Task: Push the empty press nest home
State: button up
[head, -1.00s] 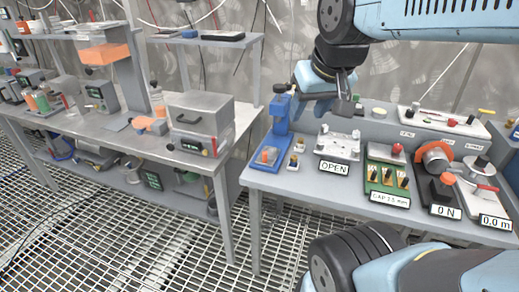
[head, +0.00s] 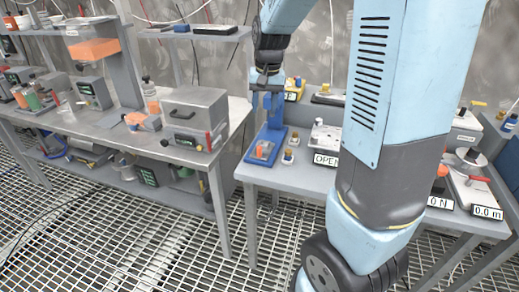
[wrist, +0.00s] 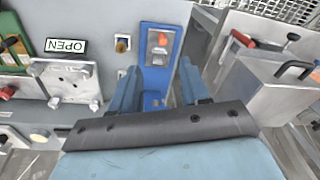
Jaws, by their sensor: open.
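The blue press (head: 275,112) stands at the left end of the right bench. Its nest (head: 262,149), a small pale block with an orange-red patch, sits on the front of the blue base; I cannot tell whether it is fully seated. In the wrist view the nest (wrist: 161,42) lies beyond my fingertips, on the blue base (wrist: 157,76). My gripper (wrist: 157,80) is open, with one blue finger on each side of the press in that view. In the head view my gripper (head: 268,84) is above the press top, and its fingertips are hard to make out.
Small brass-topped pegs (head: 288,157) stand right of the press. A white fixture (head: 326,135) with an OPEN sign (head: 326,160) is further right, partly behind my arm. A grey box (head: 194,112) stands on the left bench, across a gap.

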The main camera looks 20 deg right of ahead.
jog(key=g, duration=0.1)
send_near(259, 147)
jog(key=shift+m, duration=0.4)
notch_tip(259, 147, down, 11)
jog(key=shift+r, duration=0.1)
jog(key=shift+c, duration=0.2)
grip_shut()
jog(key=shift+a, duration=0.1)
dwell(0.5)
